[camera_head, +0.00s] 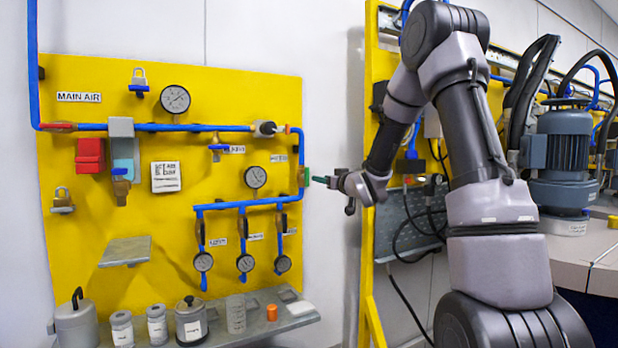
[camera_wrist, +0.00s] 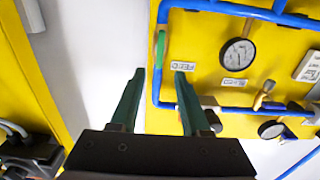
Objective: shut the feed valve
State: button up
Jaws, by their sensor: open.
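The feed valve shows as a green handle (camera_head: 305,177) on the vertical blue pipe at the right edge of the yellow panel. In the wrist view the green handle (camera_wrist: 160,48) lies along the pipe, near the FEED label (camera_wrist: 182,66), which appears upside down. My gripper (camera_head: 319,180) points left at the handle from just right of the panel. In the wrist view my gripper (camera_wrist: 159,72) is open, with its two green fingers apart and the handle in line with the gap, just beyond the tips. I cannot tell whether they touch it.
A pressure gauge (camera_head: 255,177) is left of the feed pipe. A lower blue manifold (camera_head: 240,204) carries several small gauges. A shelf (camera_head: 255,325) with containers is below. A second yellow frame (camera_head: 368,200) stands behind my arm. White wall lies between the panels.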

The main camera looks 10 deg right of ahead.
aim_at(309, 175)
jog(key=x, duration=1)
grip_shut()
